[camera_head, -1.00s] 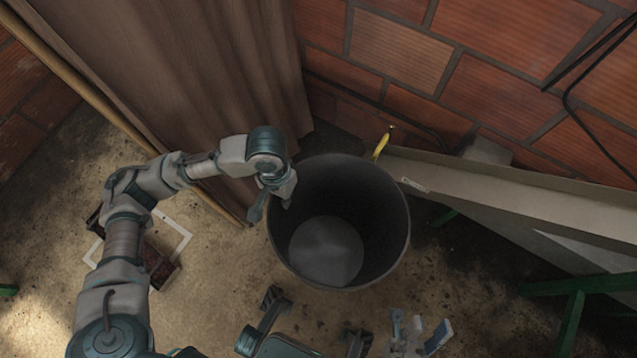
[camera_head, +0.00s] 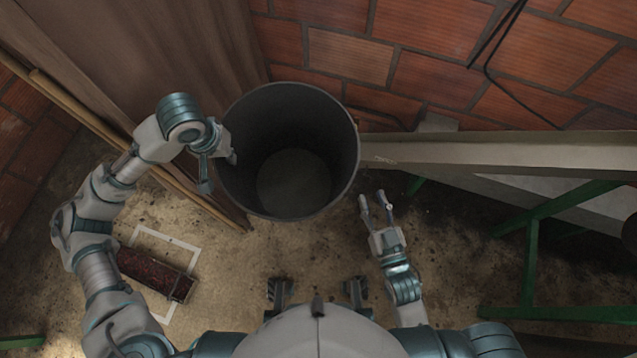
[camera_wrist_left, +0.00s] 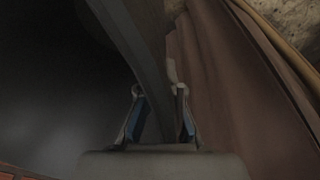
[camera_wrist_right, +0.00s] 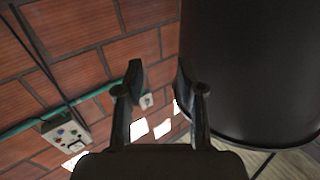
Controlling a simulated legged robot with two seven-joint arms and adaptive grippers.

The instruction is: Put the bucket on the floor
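The dark grey bucket (camera_head: 336,190) is upright and looks empty, at the top middle of the head view. My left gripper (camera_head: 214,172) is at its left rim. In the left wrist view the bucket's rim (camera_wrist_left: 140,45) runs between the two fingers of my left gripper (camera_wrist_left: 160,120), which are closed on it. My right gripper (camera_head: 377,204) is open and empty, just off the bucket's lower right side. In the right wrist view the bucket's outer wall (camera_wrist_right: 250,65) is right of the open fingers (camera_wrist_right: 158,78). Whether the bucket's base touches the floor is unclear.
A white outlined rectangle (camera_head: 190,247) on the floor (camera_head: 235,275) has a dark reddish tray (camera_head: 155,273) over it. A long grey beam (camera_head: 470,152) and green legs (camera_head: 527,265) stand right of the bucket. A brick wall (camera_head: 415,50) and brown sheet (camera_head: 150,50) are behind.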

